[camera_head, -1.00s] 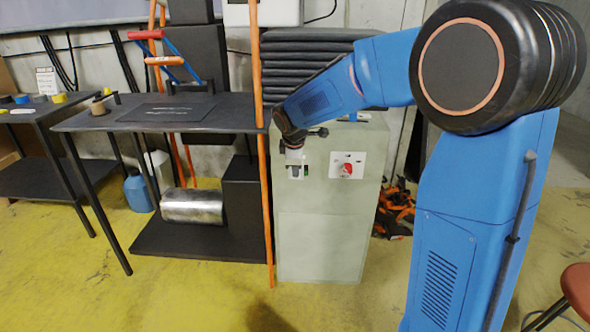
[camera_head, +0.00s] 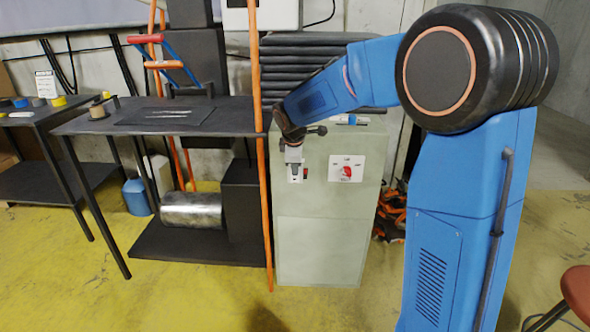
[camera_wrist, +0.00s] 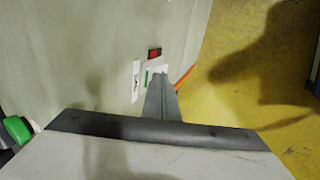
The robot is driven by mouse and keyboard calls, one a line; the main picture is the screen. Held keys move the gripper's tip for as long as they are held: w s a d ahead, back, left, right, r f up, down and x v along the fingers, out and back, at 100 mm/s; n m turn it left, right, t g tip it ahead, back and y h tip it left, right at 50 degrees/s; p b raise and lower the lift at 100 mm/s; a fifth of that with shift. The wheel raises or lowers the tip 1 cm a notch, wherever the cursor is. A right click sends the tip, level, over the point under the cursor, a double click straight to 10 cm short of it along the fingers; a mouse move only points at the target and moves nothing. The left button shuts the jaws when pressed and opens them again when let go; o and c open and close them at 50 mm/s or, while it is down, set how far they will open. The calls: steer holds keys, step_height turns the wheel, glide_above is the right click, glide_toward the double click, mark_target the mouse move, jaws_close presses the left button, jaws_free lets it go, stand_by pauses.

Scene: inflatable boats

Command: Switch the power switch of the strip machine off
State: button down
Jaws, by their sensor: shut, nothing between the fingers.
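The strip machine (camera_head: 320,240) is a pale grey-green cabinet in the middle of the head view. A small switch (camera_head: 305,173) on a white plate on its upper front now looks dark red. In the wrist view a red part (camera_wrist: 155,52) shows just beyond the fingertips, with a green strip below it. My gripper (camera_head: 294,177) is shut and empty, pointing down at the switch plate and covering part of it. In the wrist view its fingers (camera_wrist: 162,82) overlap the plate's lower edge; contact cannot be told.
A red rotary knob (camera_head: 347,171) on a white plate sits right of the switch. An orange post (camera_head: 262,200) stands close left of the cabinet, beside a black table (camera_head: 90,122). Orange items (camera_head: 389,215) lie at the cabinet's right. Yellow floor in front is clear.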

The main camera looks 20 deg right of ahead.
steer(key=shift+r, duration=0.1)
steer(key=shift+r, duration=0.7)
